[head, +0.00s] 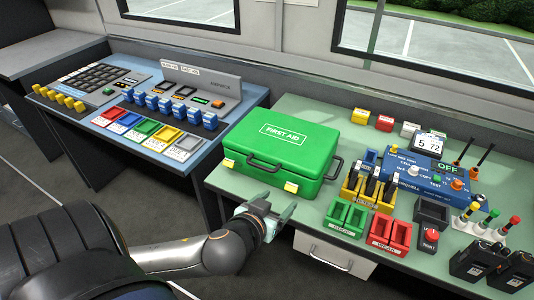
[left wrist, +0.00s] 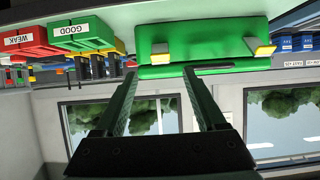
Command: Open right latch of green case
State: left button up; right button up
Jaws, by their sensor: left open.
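The green first aid case (head: 284,146) lies shut on the light green right-hand table, its black handle on the front side. Its yellow right latch (head: 291,187) is at the front right and its yellow left latch (head: 228,163) at the front left. In the left wrist view, which is inverted, the right latch (left wrist: 160,51) is the left one of the two on the case (left wrist: 205,28). My left gripper (head: 275,210) is open and empty in front of the case, just below the right latch; its fingertips also show in the left wrist view (left wrist: 160,72). I see no contact.
Green bins (head: 344,219) and red bins (head: 390,232) stand right of the case, with a yellow rack (head: 365,187) behind. A blue tester (head: 425,175) stands farther right. A blue control desk (head: 165,105) is at left. A drawer (head: 335,253) lies below the table edge.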

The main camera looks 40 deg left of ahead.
pick_arm(q)
jog(key=p+v, duration=0.4)
jog(key=v, duration=0.2)
jog(key=shift+f, duration=0.1)
dwell(0.5)
